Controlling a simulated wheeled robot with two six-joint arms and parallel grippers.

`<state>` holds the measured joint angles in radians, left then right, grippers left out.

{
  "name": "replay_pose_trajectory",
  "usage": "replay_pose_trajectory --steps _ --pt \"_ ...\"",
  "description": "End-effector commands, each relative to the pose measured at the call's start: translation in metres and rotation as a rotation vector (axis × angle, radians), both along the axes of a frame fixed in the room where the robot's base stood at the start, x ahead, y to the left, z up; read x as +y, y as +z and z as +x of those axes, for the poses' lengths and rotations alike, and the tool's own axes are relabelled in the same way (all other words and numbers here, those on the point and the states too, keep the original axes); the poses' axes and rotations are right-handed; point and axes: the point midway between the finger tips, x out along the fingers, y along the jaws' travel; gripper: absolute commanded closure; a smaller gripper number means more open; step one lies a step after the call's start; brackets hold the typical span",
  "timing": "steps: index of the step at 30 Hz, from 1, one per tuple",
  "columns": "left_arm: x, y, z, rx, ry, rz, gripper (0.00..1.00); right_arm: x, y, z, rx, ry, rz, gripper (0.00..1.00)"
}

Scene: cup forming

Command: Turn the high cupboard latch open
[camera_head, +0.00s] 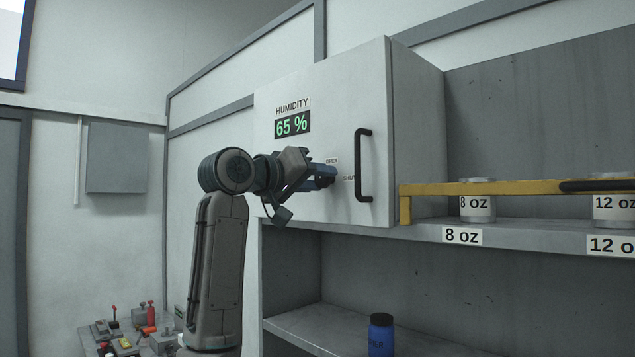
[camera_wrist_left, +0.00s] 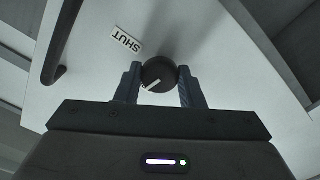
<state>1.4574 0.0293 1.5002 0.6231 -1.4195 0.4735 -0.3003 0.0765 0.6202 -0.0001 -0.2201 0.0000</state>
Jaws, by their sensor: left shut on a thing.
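The high cupboard (camera_head: 345,90) has a closed white door with a black bar handle (camera_head: 363,165) at its right side. The latch is a round dark knob (camera_wrist_left: 159,72) with a white pointer line, seen in the left wrist view. My left gripper (camera_head: 325,176) is at the door, left of the handle, its fingers on either side of the knob and shut on it. In the left wrist view the gripper (camera_wrist_left: 159,86) shows the knob between both fingertips. A SHUT label (camera_wrist_left: 126,40) and an OPEN label (camera_head: 332,161) sit beside the knob. My right gripper is out of view.
A humidity display (camera_head: 292,124) reading 65 % is on the door. A yellow rail (camera_head: 440,188) and jars marked 8 oz (camera_head: 477,205) and 12 oz (camera_head: 612,208) are at the right. A blue bottle (camera_head: 381,335) stands on the lower shelf.

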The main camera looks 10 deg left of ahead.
Motion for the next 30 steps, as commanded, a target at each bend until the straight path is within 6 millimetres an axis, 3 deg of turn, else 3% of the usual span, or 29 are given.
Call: replay_pose_trajectory --steps 12,29,30 --pt "0.0006 0.0009 -0.0001 0.105 0.002 -0.163 0.88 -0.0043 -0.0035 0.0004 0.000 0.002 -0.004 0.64" --pt "0.0007 0.0012 0.0000 0.122 0.002 -0.188 0.88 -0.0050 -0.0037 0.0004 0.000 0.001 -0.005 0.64" --pt "0.0007 0.0013 -0.0002 0.122 0.002 -0.188 0.61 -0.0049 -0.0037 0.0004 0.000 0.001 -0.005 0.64"
